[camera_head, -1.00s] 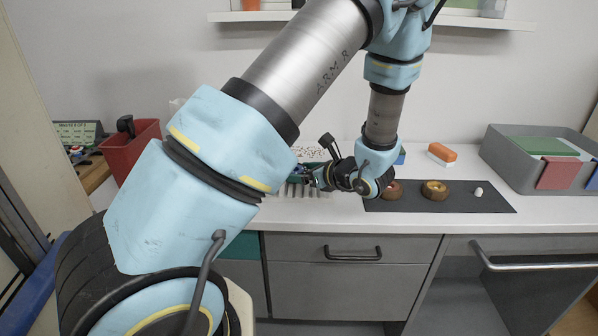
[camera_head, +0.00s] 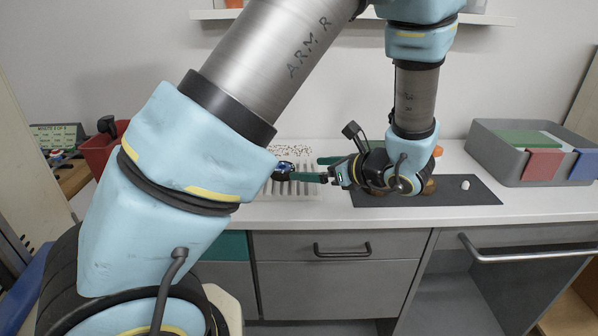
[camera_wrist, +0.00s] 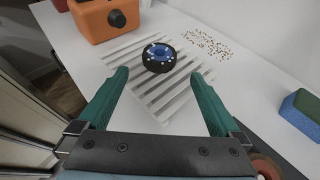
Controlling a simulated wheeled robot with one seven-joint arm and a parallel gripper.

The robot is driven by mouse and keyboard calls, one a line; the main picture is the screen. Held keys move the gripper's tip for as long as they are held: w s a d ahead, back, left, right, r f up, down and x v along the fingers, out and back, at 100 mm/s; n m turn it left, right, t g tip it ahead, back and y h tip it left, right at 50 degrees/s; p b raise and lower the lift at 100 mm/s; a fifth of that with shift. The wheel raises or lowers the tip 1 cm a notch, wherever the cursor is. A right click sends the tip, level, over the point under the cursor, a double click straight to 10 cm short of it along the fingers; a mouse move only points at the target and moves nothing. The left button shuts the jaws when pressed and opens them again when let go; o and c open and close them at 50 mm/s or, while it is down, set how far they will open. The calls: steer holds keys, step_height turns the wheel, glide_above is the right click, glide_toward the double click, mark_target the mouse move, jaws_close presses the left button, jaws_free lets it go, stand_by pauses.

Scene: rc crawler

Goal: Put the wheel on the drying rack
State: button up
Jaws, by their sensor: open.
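A black wheel with a blue hub (camera_wrist: 158,57) lies hub up on the slats of the white drying rack (camera_wrist: 160,97), toward its far end. In the head view the wheel (camera_head: 285,168) shows small over the rack (camera_head: 275,190), partly behind my arm. My gripper (camera_wrist: 159,76) is open. Its two green fingers spread wide over the rack, on the near side of the wheel, with nothing between them. In the head view my gripper (camera_head: 308,177) reaches in from the right, close to the wheel.
Brown crumbs (camera_wrist: 207,45) lie behind the rack. An orange box with a black knob (camera_wrist: 100,18) stands left of it in the wrist view, a blue-green sponge (camera_wrist: 302,112) right. A dark mat (camera_head: 485,192) bears a brown wheel (camera_head: 430,187), partly hidden. A grey bin (camera_head: 500,163) stands right.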

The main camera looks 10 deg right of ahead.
steer(key=shift+v, duration=0.9)
steer(key=a+n+g, duration=0.1)
steer(key=a+n, duration=0.1)
steer(key=a, duration=0.1)
steer(key=a+n+g, duration=0.2)
steer(key=a, duration=0.1)
steer(key=a+f+n+g+y, duration=0.1)
steer(key=a+n+g, duration=0.1)
steer(key=a, duration=0.2)
steer(key=shift+s, duration=0.3)
steer(key=s+a+n+g+h, duration=0.2)
steer(key=a+n+h, duration=0.2)
steer(key=n, duration=0.7)
steer(key=s+a+r+n+g+h, duration=0.1)
steer(key=a+n+h, duration=0.3)
steer(key=a+n, duration=0.5)
steer(key=shift+s+r+n+g+h, duration=0.2)
steer(key=shift+s+n+g+h, duration=0.2)
steer(key=shift+n+g, duration=0.55)
